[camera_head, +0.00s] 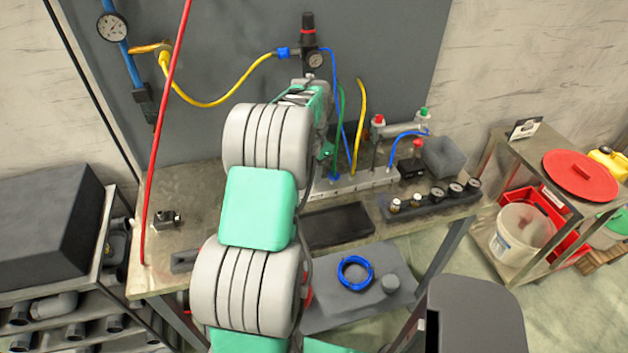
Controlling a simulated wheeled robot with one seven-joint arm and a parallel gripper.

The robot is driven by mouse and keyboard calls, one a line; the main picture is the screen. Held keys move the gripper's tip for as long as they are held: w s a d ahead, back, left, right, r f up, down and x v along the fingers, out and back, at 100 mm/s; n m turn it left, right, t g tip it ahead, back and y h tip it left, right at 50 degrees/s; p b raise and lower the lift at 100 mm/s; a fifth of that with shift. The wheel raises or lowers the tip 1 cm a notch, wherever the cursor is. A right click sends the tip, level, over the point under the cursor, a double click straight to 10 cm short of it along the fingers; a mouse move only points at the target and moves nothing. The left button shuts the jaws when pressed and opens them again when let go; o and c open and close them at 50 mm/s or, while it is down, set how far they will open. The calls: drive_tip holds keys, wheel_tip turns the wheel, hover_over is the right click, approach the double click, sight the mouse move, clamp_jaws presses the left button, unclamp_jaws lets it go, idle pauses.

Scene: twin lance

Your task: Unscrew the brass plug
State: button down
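My arm reaches up the middle of the view over the workbench. Its far end (315,100) is in front of the grey back panel, above the grey manifold block (350,181). I cannot make out gripper fingers there, nor whether they hold anything. I cannot single out the brass plug with certainty. A brass-coloured fitting (150,48) joins the blue pipe at upper left. My arm hides part of the manifold's left side.
Yellow, blue and green hoses rise around my arm's end, near the regulator (312,60). A red line (165,120) crosses the left side. A dark tray (338,225) lies at the front. A shelf cart (520,150) stands right. The left bench top is mostly clear.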

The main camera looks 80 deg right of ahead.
idle(0.4)
drive_tip(key=n, duration=0.3)
drive_tip(key=shift+n, duration=0.3)
drive_tip(key=n, duration=2.1)
drive_tip(key=shift+n, duration=0.3)
drive_tip(key=c, duration=1.5)
unclamp_jaws()
drive_tip(key=shift+s, duration=0.1)
